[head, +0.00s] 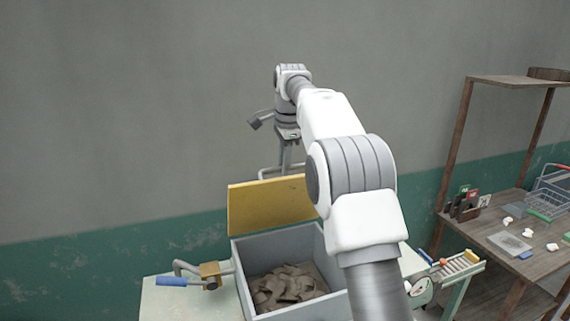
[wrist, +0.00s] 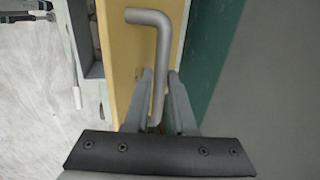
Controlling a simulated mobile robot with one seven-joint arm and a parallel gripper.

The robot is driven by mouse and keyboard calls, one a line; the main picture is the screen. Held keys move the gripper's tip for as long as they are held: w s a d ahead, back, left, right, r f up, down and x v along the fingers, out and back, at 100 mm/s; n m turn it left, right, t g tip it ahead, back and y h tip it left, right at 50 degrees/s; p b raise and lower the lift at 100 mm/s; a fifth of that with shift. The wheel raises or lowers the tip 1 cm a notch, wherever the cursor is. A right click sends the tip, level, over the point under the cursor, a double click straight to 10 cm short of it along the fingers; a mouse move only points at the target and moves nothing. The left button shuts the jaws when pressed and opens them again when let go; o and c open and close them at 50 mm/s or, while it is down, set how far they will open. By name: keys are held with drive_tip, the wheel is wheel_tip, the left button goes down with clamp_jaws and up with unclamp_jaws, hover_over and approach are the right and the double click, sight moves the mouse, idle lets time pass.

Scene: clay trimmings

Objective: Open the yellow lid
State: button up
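The yellow lid (head: 268,204) stands raised, roughly upright, at the back edge of the grey box (head: 282,243). In the wrist view the lid (wrist: 122,55) shows as a yellow strip with a bent grey handle (wrist: 158,60) beside it. My gripper (head: 285,165) is at the top of the lid, by the handle. In the wrist view my gripper (wrist: 160,85) has one finger on each side of the handle's bar, with a narrow gap showing on the right. It looks open around the bar. My arm hides the lid's right end.
Brown clay trimmings (head: 288,287) lie in the box. A wooden shelf table (head: 490,235) with small items and a wire basket (head: 550,195) stands at right. The wall is close behind the lid.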

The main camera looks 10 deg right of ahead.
drive_tip(key=o, duration=0.4)
drive_tip(key=shift+w+a+f, duration=0.1)
drive_tip(key=shift+w+f, duration=0.2)
drive_tip(key=shift+f, duration=0.05)
drive_tip(key=shift+c, duration=0.2)
drive_tip(key=shift+s+r, duration=0.15)
drive_tip(key=shift+r, duration=0.4)
wheel_tip(320, 180, up, 7)
drive_tip(key=s, duration=0.1)
drive_tip(key=shift+s+d+f, duration=0.2)
